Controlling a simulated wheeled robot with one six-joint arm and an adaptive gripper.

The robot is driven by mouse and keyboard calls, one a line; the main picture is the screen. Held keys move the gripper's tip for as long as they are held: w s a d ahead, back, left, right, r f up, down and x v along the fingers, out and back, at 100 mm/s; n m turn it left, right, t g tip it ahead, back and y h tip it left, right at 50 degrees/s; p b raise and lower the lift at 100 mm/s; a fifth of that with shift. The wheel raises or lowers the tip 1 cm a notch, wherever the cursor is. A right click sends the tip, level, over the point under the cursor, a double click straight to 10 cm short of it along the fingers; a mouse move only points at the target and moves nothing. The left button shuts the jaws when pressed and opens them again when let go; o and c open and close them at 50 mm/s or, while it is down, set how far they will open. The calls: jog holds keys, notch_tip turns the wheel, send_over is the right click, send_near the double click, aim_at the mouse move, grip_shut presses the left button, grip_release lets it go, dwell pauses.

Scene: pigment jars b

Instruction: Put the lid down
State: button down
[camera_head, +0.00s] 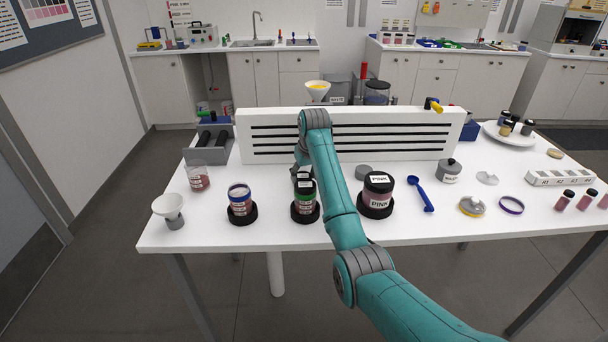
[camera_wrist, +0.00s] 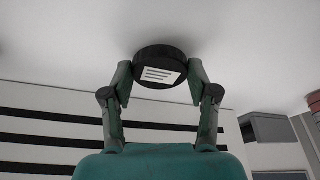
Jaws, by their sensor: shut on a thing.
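My gripper (camera_wrist: 160,84) is shut on a round black lid with a white printed label (camera_wrist: 158,68), held between the two fingertips. White surface fills the view behind the lid; I cannot tell whether the lid touches it. In the head view my gripper (camera_head: 299,168) is behind the front jars, partly hidden by my arm. A dark edge, possibly the lid, shows just behind the green jar (camera_head: 305,204). The pink jar (camera_head: 377,198) stands to the right with a black lid marked PINK.
A blue-rimmed jar (camera_head: 240,203) and a white funnel (camera_head: 168,207) stand to the left. A slotted white rack (camera_head: 400,134) stands behind my gripper, with a grey bin (camera_head: 207,150) to its left. A grey disc (camera_head: 364,171) and blue scoop (camera_head: 422,195) lie to the right.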

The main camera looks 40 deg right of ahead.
jog(key=shift+f, duration=0.4)
jog(key=shift+c, duration=1.5)
grip_release()
jog(key=shift+r, duration=0.1)
jog(key=shift+r, duration=0.25)
jog(key=v, duration=1.2)
jog(key=shift+r, duration=0.1)
